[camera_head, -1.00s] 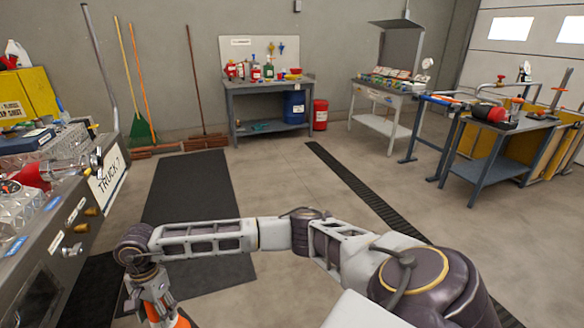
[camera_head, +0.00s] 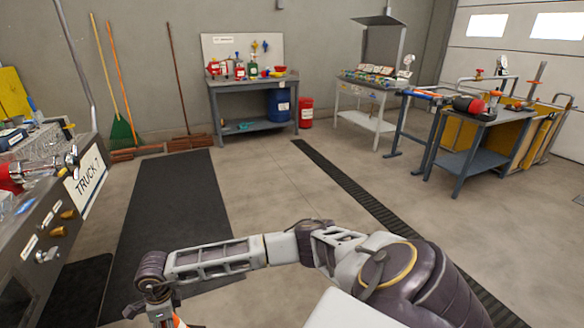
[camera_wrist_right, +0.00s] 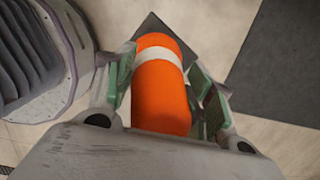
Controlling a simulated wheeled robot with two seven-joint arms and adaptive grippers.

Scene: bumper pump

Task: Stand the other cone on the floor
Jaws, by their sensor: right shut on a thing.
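My right gripper (camera_wrist_right: 162,88) is shut on an orange cone (camera_wrist_right: 160,95) with a white band. Its green-padded fingers lie on both sides of the cone in the right wrist view, and a dark square base (camera_wrist_right: 165,24) shows at its far end. In the head view only a sliver of the orange cone (camera_head: 179,322) shows at the bottom edge, below my right wrist, so the gripper's fingers are cut off there. The gap between the cone's base and the floor cannot be judged. No other cone and no left gripper is in view.
A truck panel marked TRUCK 7 (camera_head: 88,184) stands at the left. A dark mat (camera_head: 175,200) lies beside it, and a drain grate (camera_head: 350,185) crosses the floor. Benches (camera_head: 215,105) stand at the back and right (camera_head: 470,155). Bare floor (camera_head: 265,190) lies between mat and grate.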

